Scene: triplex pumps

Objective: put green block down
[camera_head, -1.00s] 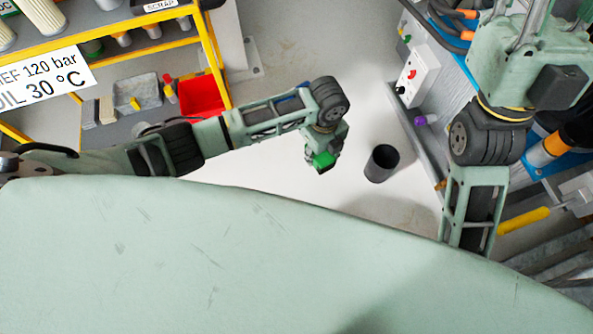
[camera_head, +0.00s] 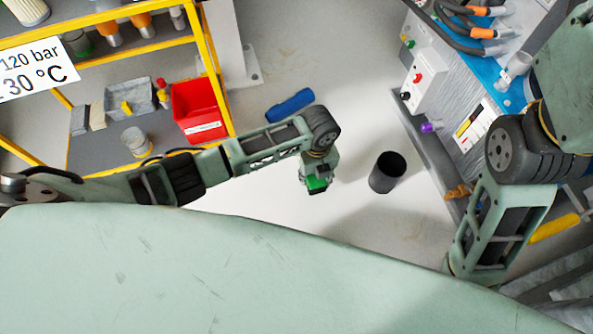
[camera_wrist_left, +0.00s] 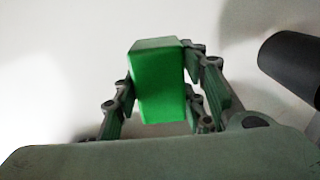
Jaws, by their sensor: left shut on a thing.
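The green block (camera_head: 317,184) is held in my left gripper (camera_head: 316,187), above the pale floor. In the left wrist view the block (camera_wrist_left: 158,90) is a bright green box with the jointed fingers on both sides of it. The gap between the block and the floor cannot be told. My right arm shows at the right of the head view, but its gripper is not in view.
A dark open cylinder (camera_head: 387,173) stands on the floor just right of the left gripper. A blue object (camera_head: 290,105) lies behind my left arm. A yellow shelf rack (camera_head: 208,65) with a red bin (camera_head: 200,112) is at left, a grey machine (camera_head: 475,100) at right.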

